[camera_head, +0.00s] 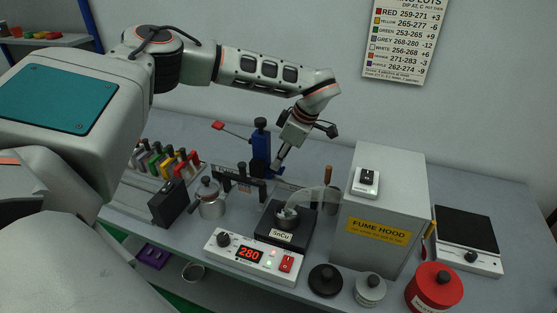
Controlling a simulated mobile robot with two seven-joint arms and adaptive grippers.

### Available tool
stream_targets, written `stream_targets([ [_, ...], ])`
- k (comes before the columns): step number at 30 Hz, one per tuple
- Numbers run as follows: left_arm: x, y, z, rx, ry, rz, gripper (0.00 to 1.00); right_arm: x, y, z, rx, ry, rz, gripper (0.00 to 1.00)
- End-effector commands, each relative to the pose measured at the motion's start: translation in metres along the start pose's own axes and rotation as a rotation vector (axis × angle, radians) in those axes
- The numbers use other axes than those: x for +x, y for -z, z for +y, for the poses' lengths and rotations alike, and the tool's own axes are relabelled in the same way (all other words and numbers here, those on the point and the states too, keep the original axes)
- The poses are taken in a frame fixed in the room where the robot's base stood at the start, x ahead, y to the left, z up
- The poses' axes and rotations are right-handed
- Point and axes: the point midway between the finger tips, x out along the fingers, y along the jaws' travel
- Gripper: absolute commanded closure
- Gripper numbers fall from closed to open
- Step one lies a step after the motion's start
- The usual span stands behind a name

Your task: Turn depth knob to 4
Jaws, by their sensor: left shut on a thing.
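A blue upright stand (261,150) with a black top (260,123) rises behind the solder pot (288,217). A thin dark lever with a red end (217,126) sticks out to its left. My left gripper (280,166) points down just right of the stand, its fingertips at a small blue part low beside the column. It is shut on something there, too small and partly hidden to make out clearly. I cannot tell which part is the depth knob, and no depth scale is readable. My right gripper is not in view.
The control box (240,255) reads 280 in front of the pot. The grey fume hood (378,215) stands close right of my gripper. A kettle-like pot (210,200) and a rack of coloured handles (165,165) are left. Several lidded jars, including a red one (434,290), stand front right.

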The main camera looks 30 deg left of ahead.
Motion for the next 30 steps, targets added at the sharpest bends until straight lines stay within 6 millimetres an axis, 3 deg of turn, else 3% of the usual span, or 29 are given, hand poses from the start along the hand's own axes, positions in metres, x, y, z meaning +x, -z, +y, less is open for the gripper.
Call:
stream_targets([
  [13, -0.0004, 0.0001, 0.0026, -0.224, 0.09, 0.01, 1.0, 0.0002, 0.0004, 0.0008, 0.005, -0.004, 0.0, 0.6],
  [30, -0.0003, 0.0001, 0.0027, -0.261, 0.106, 0.01, 1.0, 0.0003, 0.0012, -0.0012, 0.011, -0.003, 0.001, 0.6],
])
